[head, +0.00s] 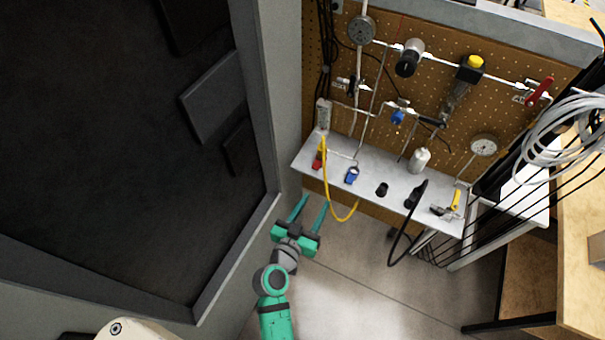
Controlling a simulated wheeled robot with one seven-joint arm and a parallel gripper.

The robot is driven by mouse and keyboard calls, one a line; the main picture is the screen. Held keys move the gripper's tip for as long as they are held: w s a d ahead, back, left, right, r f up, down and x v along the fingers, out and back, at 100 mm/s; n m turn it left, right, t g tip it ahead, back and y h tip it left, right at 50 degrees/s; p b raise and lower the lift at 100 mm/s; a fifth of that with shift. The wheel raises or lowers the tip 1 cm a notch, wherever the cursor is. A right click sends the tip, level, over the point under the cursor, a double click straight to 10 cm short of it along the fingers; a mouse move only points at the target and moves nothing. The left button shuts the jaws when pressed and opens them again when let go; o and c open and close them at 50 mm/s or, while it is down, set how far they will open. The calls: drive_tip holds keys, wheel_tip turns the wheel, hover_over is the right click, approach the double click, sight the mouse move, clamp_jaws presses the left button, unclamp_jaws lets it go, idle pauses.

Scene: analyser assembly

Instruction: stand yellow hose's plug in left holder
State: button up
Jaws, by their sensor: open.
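The yellow hose (328,187) hangs in a loop over the front edge of a pale shelf, near its left end. Its upper part runs up past a red piece (317,161); its plug is too small to make out. A short black holder-like cylinder (382,189) stands on the shelf right of a blue piece (352,176). A larger black piece (414,196) with a black hose is farther right. I cannot tell for certain which is the left holder. My gripper (313,204) is open, its two green fingers apart and empty, below the shelf's left end, left of the hose loop.
The shelf (400,182) runs along a pegboard (440,100) with gauges, valves and pipes. A black hose (392,248) hangs in front. A dark framed panel (150,150) stands close on the left. Cable coils (570,130) hang at right. Floor (370,290) in front is clear.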

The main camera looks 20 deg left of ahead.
sight(323, 142)
drive_tip(key=w+a+r+m+t+h, duration=0.2)
drive_tip(key=w+a+r, duration=0.3)
drive_tip(key=a+r, duration=0.15)
drive_tip(key=w, duration=0.3)
drive_tip(key=w+d, duration=0.1)
drive_tip(key=w, duration=0.2)
drive_tip(key=w+d+r, duration=0.1)
drive_tip(key=w, duration=0.3)
drive_tip(key=shift+d, duration=0.25)
clamp_jaws()
drive_tip(key=shift+r, duration=0.15)
drive_tip(key=shift+r, duration=2)
